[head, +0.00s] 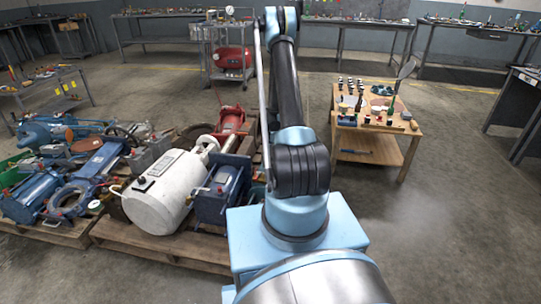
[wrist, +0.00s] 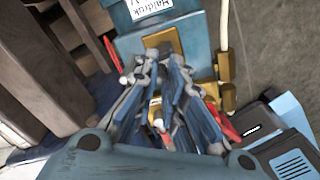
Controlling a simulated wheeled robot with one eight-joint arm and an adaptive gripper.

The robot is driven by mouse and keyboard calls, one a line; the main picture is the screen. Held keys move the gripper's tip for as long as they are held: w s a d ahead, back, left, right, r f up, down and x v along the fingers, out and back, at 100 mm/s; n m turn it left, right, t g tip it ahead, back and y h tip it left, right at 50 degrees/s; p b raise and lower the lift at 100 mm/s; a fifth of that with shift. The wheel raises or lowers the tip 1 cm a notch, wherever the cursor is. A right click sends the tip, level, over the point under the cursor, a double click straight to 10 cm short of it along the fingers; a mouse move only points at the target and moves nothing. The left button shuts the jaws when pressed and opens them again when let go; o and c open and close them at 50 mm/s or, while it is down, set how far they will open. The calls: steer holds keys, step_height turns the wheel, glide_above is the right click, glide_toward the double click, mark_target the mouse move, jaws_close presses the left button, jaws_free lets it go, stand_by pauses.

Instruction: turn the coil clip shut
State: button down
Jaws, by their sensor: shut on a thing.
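In the wrist view my gripper (wrist: 164,68) has its two blue-and-grey fingers close together in front of a blue housing (wrist: 190,22) with a white label. The fingers are shut on a small part, which I take to be the coil clip; they cover most of it. A slim brass-coloured piece (wrist: 155,108) shows between the fingers. A yellow-brown plate (wrist: 163,42) on the housing shows just beyond the fingertips. How far the clip is turned cannot be seen. In the head view my arm hides the gripper and the clip.
Beside the housing in the wrist view are a brass fitting (wrist: 227,68) and a pale hose (wrist: 222,25). In the head view, pallets (head: 130,240) of machine parts with a white tank (head: 160,192) stand left, and a wooden table (head: 372,135) right.

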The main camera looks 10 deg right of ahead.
steer(key=shift+w, duration=0.15)
steer(key=c, duration=1.9)
jaws_free()
step_height(320, 180, up, 12)
